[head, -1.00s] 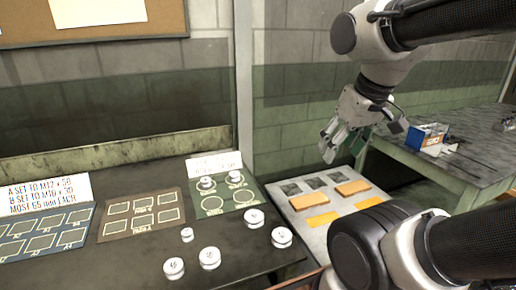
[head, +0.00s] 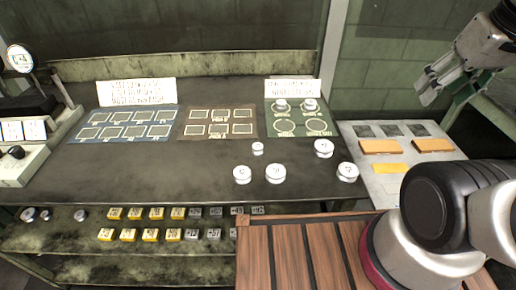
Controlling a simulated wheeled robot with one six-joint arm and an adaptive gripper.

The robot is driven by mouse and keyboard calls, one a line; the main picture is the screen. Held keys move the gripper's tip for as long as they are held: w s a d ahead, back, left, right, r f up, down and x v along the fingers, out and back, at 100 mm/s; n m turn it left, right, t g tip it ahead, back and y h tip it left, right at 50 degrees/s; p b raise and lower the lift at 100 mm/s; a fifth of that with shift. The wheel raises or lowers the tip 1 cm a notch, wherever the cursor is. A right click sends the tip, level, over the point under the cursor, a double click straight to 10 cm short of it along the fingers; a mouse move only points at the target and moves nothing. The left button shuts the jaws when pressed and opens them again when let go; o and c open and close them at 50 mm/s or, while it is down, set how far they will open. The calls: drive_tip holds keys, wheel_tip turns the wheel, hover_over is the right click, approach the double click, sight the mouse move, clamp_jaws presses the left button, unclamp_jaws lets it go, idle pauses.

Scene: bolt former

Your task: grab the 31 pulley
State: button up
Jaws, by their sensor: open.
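Several white round pulleys stand on the dark workbench: a small one (head: 258,148), two in front of it at left (head: 242,174) and middle (head: 276,173), and two to the right, back (head: 323,148) and front (head: 347,172). Two more sit on the back circles of the green mat (head: 271,122), at left (head: 281,105) and right (head: 309,104). Their top numbers are too small to read, so I cannot tell which is 31. My gripper (head: 430,90) is open and empty at the upper right, well away from the pulleys.
A blue mat (head: 120,133) and a brown mat (head: 215,138) lie left of the green one. A pale board (head: 365,155) with orange blocks is at right. Yellow and grey blocks and round parts fill the lower shelf (head: 60,238). The bench's middle front is clear.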

drive_tip(key=w+a+f+n+g+y, duration=0.1)
drive_tip(key=w+a+f+n+g, duration=0.15)
drive_tip(key=a+f, duration=0.4)
drive_tip(key=w+a+f+n+g, duration=0.2)
drive_tip(key=w+a+f+n, duration=0.15)
drive_tip(key=a, duration=0.65)
drive_tip(key=n+y, duration=0.2)
drive_tip(key=n, duration=1.2)
approach(258, 146)
drive_tip(key=f, duration=0.1)
drive_tip(key=x, duration=0.8)
drive_tip(key=shift+a, duration=0.1)
drive_tip(key=c, duration=1)
